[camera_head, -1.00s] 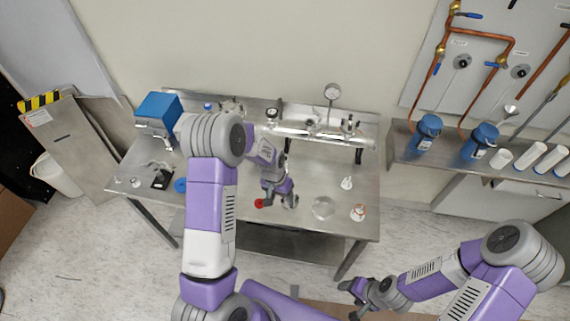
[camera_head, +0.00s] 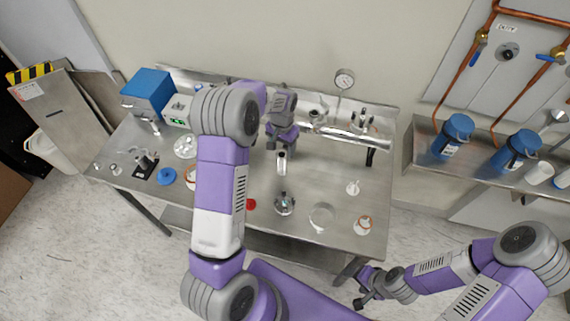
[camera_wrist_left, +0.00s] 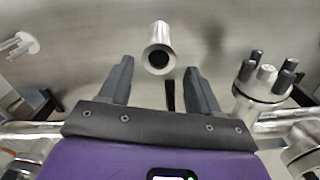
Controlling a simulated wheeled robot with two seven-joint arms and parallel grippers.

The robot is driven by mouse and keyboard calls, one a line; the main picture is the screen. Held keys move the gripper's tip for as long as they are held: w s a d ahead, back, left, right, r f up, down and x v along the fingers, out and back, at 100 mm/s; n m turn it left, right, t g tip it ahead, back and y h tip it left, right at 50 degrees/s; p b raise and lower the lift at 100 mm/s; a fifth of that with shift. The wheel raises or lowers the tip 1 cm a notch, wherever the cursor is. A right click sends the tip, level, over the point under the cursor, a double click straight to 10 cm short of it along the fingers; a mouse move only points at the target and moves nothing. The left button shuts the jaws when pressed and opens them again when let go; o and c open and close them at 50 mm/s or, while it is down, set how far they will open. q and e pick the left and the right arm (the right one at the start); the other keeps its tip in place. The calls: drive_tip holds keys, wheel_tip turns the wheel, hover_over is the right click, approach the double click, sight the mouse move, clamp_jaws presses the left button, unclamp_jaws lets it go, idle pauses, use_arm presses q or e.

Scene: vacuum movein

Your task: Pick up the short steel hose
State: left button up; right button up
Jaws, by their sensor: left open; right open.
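The short steel hose looks to be the shiny metal tube (camera_head: 281,162) standing near the middle of the bench. In the left wrist view the tube (camera_wrist_left: 159,42) points its open round end at the camera, just beyond and between the fingertips. My left gripper (camera_head: 282,143) is open above and behind it in the head view, with nothing held. In the left wrist view its two dark fingers (camera_wrist_left: 158,75) are spread; contact with the tube cannot be told. My right gripper (camera_head: 363,287) is open and empty, off the bench's front right corner.
The steel bench (camera_head: 320,190) holds a metal fitting (camera_head: 284,204), a red cap (camera_head: 250,204), a glass dish (camera_head: 321,216) and small white items at right. A horizontal steel pipe (camera_head: 345,136) with a gauge (camera_head: 344,79) runs behind. A blue box (camera_head: 147,92) stands back left.

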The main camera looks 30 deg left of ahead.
sight(282, 162)
use_arm(q)
drive_tip(key=f, duration=0.4)
drive_tip(key=s+f, duration=0.1)
drive_tip(key=f, duration=0.2)
drive_tip(key=shift+d, duration=0.15)
drive_tip(key=shift+f, duration=0.4)
drive_tip(key=shift+w+r, duration=0.1)
drive_tip(key=c, duration=1)
